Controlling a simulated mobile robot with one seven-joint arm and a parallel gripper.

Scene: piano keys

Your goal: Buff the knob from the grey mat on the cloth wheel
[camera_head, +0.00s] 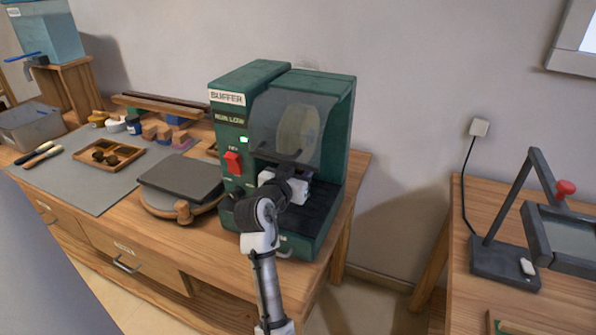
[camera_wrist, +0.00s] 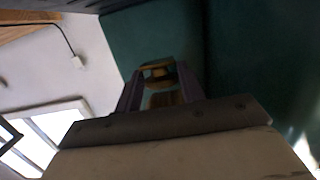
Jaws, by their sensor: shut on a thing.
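The green buffer (camera_head: 230,155) stands on the wooden bench. Its pale cloth wheel (camera_head: 298,132) shows behind a smoky clear shield. My gripper (camera_head: 290,188) reaches into the opening under the shield, low in front of the wheel; its fingertips are hidden in the head view. In the wrist view my gripper (camera_wrist: 160,82) is shut on a brass-coloured knob (camera_wrist: 158,70), with green buffer housing around it. The cloth wheel cannot be made out there, so I cannot tell whether the knob touches it. The grey mat (camera_head: 95,190) lies on the left of the bench.
A wooden tray (camera_head: 105,155) with small dark parts sits on the mat. A round base with a dark square plate (camera_head: 180,178) stands left of the buffer. The buffer has a red switch (camera_head: 233,163) and a lit green lamp (camera_head: 243,140). Another table with a press (camera_head: 508,250) is at right.

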